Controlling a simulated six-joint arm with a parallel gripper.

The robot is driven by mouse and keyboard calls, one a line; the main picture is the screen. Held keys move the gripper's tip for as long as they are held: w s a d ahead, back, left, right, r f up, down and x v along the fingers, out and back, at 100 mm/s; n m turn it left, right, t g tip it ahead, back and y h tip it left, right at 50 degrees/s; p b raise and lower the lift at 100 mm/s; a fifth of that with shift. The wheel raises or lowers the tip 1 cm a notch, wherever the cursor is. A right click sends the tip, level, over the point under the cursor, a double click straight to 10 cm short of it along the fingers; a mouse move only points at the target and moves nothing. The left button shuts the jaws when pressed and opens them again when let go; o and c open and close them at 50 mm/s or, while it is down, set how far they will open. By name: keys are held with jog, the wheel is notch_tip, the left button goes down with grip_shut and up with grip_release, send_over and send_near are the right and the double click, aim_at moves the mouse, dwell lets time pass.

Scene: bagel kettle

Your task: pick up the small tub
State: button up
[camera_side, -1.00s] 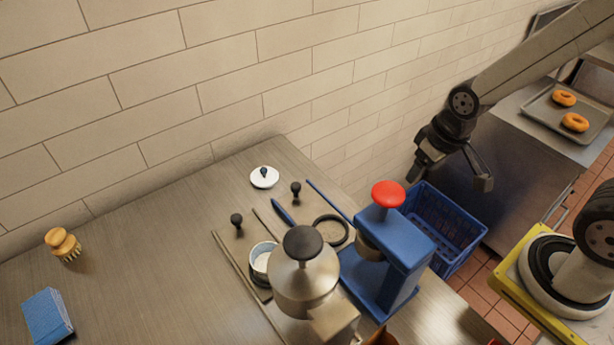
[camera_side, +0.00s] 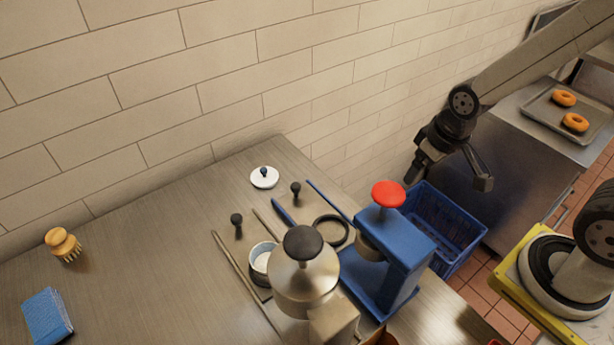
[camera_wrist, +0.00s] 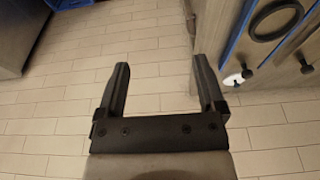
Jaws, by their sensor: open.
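The small tub (camera_side: 260,262) is a round cup with a pale inside. It stands on the metal counter in the side view, partly hidden behind a steel kettle-like vessel with a black knob (camera_side: 303,270). A white lid with a dark blue knob (camera_side: 264,178) lies apart from it, near the wall. My gripper (camera_side: 448,183) is open and empty, up in the air to the right of the counter, above a blue crate. In the wrist view my gripper (camera_wrist: 161,70) has its fingers wide apart with nothing between them. The tub is not seen there.
A blue press with a red knob (camera_side: 388,194) stands between my gripper and the tub. A black ring (camera_side: 346,222), small black-knobbed tools and rods lie nearby. The blue crate (camera_side: 462,252) is on the floor. A brush (camera_side: 62,244) and blue sponge (camera_side: 47,316) are far left.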

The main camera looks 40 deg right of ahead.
jog(key=shift+o, duration=0.2)
jog(key=shift+r, duration=0.15)
jog(key=w+r+v, duration=0.1)
jog(key=w+v, duration=0.1)
jog(key=v, duration=0.8)
jog(key=w+a+m+g+y, duration=0.25)
jog(key=a+m+y, duration=0.5)
jog(key=a, duration=0.45)
jog(key=w+a+m+g+y, duration=0.1)
jog(key=w+a+m+y, duration=0.4)
jog(key=a+m, duration=0.6)
jog(key=n+y, duration=0.1)
jog(key=n, duration=0.2)
send_near(267, 260)
jog(key=a+r, duration=0.1)
jog(key=s+r, duration=0.1)
jog(key=a+r, duration=0.1)
jog(key=shift+s+a+r, duration=0.25)
jog(key=shift+s+a, duration=0.05)
jog(key=shift+a, duration=0.05)
jog(key=shift+f, duration=0.6)
jog(key=shift+x, duration=3.9)
jog(key=shift+s+r, duration=0.1)
jog(key=shift+s, duration=0.05)
